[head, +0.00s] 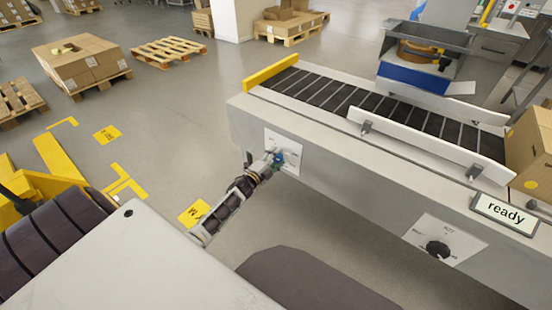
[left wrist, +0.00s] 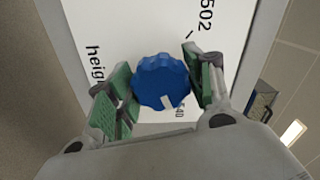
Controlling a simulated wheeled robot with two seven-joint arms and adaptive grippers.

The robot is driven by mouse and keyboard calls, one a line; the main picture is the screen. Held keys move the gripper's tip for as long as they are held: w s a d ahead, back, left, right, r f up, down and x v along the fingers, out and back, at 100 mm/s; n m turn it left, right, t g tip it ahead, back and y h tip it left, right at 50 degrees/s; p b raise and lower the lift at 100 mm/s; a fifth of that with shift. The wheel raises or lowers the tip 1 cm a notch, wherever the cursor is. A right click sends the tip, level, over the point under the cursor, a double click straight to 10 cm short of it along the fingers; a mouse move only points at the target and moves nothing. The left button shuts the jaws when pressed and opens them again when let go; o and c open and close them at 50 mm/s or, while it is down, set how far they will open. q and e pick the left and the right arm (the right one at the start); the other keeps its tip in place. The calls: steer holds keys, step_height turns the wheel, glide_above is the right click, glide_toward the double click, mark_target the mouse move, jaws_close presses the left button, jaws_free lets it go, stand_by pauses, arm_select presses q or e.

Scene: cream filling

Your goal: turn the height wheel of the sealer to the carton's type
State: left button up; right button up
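The height wheel is a blue ridged knob (left wrist: 160,80) on a white panel (left wrist: 120,25) with "heigh…", "502" and "540" visible in the left wrist view. Its white pointer mark lies at the lower edge, beside the 540 label. In the head view the wheel (head: 280,158) sits on the front of the sealer (head: 350,190). My left gripper (left wrist: 163,82) has its green pads on both sides of the wheel, seemingly touching it. It also shows in the head view (head: 274,158). A carton (head: 530,150) stands at the sealer's right end, its type not readable. My right gripper is out of view.
A "ready" sign (head: 505,212) and a black knob (head: 437,249) on a second panel are further right on the sealer. A roller conveyor (head: 330,92) with a white guide rail (head: 435,142) runs along its top. Pallets with cartons (head: 80,62) stand on the far floor.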

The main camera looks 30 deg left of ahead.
arm_select(q)
steer(key=o, duration=0.4)
steer(key=shift+s, duration=0.35)
steer(key=shift+s+a, duration=0.15)
steer(key=shift+s, duration=1.75)
steer(key=shift+s+a, duration=0.15)
steer(key=shift+s, duration=1.7)
steer(key=shift+s+a, duration=0.15)
steer(key=shift+s, duration=1.75)
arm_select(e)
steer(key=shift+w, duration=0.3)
